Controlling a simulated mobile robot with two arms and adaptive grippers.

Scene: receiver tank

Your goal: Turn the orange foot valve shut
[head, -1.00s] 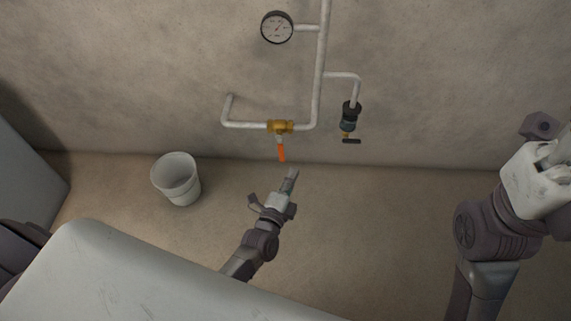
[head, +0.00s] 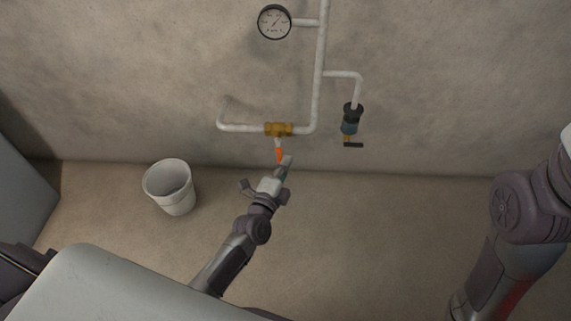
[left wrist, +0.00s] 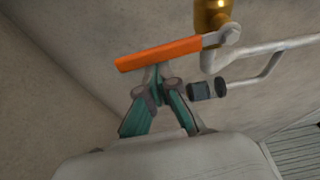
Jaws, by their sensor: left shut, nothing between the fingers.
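The foot valve has a brass body (head: 279,129) on the low white pipe, and an orange handle (head: 280,155) hanging down from it. In the left wrist view the orange handle (left wrist: 160,53) lies across the picture, joined by a grey lever to the brass body (left wrist: 211,15). My left gripper (head: 287,161) is shut and empty, at the lower end of the handle. In the left wrist view its fingertips (left wrist: 157,82) meet at the handle's edge; I cannot tell whether they touch it. My right gripper is out of view; only its arm shows at the right.
A dark valve (head: 350,122) with a black handle hangs from a branch pipe to the right. A gauge (head: 274,22) is above. A white bucket (head: 170,188) stands on the floor at left. The floor between wall and arms is clear.

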